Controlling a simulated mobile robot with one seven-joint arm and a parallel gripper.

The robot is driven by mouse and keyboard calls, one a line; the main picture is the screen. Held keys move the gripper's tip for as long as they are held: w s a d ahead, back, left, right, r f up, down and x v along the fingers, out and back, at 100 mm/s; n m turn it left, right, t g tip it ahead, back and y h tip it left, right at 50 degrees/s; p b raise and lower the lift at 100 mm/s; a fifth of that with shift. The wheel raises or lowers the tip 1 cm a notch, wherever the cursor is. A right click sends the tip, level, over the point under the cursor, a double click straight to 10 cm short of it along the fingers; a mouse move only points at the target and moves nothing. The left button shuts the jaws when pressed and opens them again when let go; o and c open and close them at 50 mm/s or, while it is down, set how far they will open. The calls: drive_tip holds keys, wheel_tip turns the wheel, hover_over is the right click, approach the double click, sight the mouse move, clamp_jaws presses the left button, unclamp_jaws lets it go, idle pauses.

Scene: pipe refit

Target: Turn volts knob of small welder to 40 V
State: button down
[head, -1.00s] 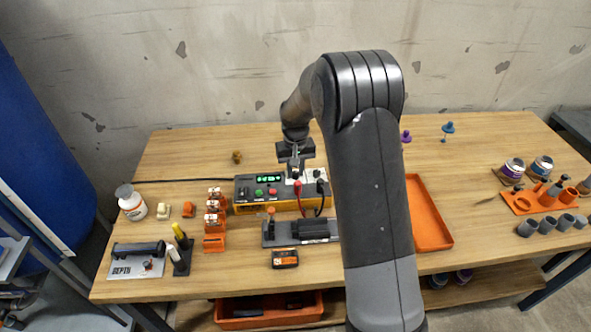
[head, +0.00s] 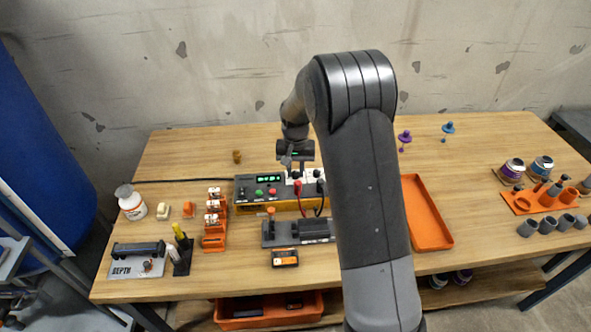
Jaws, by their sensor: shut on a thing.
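The small welder (head: 246,198) is a low box with a grey top panel and yellow sides at the middle of the table. It has a lit green display (head: 267,179), whose digits are too small to read, and green and red buttons. Red and black leads plug into its right part. My gripper (head: 292,173) points down at the back right of the panel, beside the display. It is shut on what appears to be a welder knob, mostly hidden by the fingers. The knob's scale and pointer cannot be read. Another dark knob (head: 317,173) shows just to the right.
A clamp fixture (head: 283,240) and a small orange-and-black meter (head: 285,258) lie in front of the welder. An orange rack (head: 214,240) stands left of it. An orange tray (head: 430,225) lies right of my arm. The table behind the welder is mostly clear.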

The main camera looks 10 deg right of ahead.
sight(296, 173)
drive_tip(key=c, duration=1.2)
unclamp_jaws()
drive_tip(key=shift+c, duration=0.2)
wheel_tip(296, 173, up, 11)
